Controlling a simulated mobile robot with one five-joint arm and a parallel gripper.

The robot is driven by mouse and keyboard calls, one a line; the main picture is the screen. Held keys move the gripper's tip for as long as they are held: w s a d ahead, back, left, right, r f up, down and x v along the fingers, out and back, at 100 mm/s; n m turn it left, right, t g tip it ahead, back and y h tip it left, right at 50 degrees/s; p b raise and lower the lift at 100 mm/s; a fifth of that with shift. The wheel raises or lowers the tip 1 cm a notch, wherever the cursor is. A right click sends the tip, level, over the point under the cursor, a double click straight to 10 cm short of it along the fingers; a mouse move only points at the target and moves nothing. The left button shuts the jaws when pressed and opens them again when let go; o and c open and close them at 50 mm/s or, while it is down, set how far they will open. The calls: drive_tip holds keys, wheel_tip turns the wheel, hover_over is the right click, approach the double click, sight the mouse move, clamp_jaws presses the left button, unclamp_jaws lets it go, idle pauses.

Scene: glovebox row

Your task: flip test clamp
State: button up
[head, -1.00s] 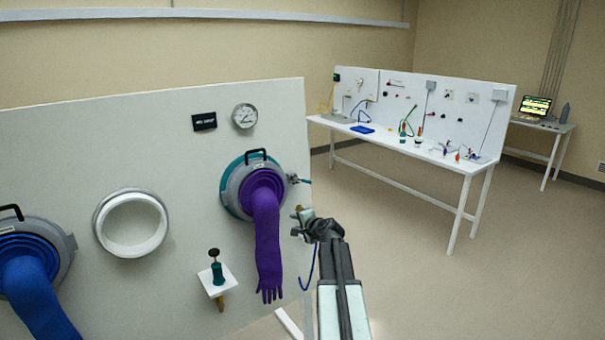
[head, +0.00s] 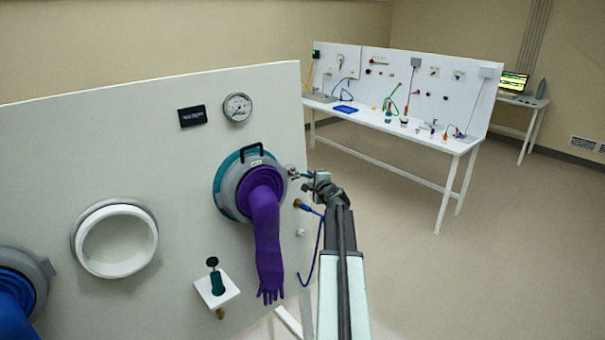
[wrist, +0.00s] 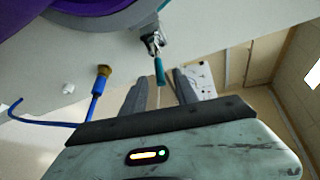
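The test clamp (head: 296,174) sits at the right edge of the grey-and-teal glove port ring (head: 222,185) on the white panel. In the wrist view it is a metal toggle clamp (wrist: 152,42) with a teal handle (wrist: 159,70). My gripper (head: 309,179) is close to the right of the clamp in the head view. In the wrist view its two fingers (wrist: 161,80) are apart, and the handle's end shows in the gap between them. I cannot tell whether a finger touches it.
A purple glove (head: 266,230) hangs from the port. Below the clamp are a brass fitting with a blue hose (wrist: 98,87) and a small white knob (wrist: 68,88). A shelf (head: 217,290) holds a teal plunger. Open floor lies right, before a bench (head: 400,140).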

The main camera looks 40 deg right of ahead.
sight(305, 175)
drive_tip(key=b+x, duration=0.1)
drive_tip(key=x, duration=0.6)
drive_tip(key=shift+w+d+b, duration=0.15)
drive_tip(key=shift+w+b, duration=0.15)
drive_tip(key=shift+w, duration=0.05)
drive_tip(key=shift+f, duration=0.1)
clamp_jaws()
idle(0.9)
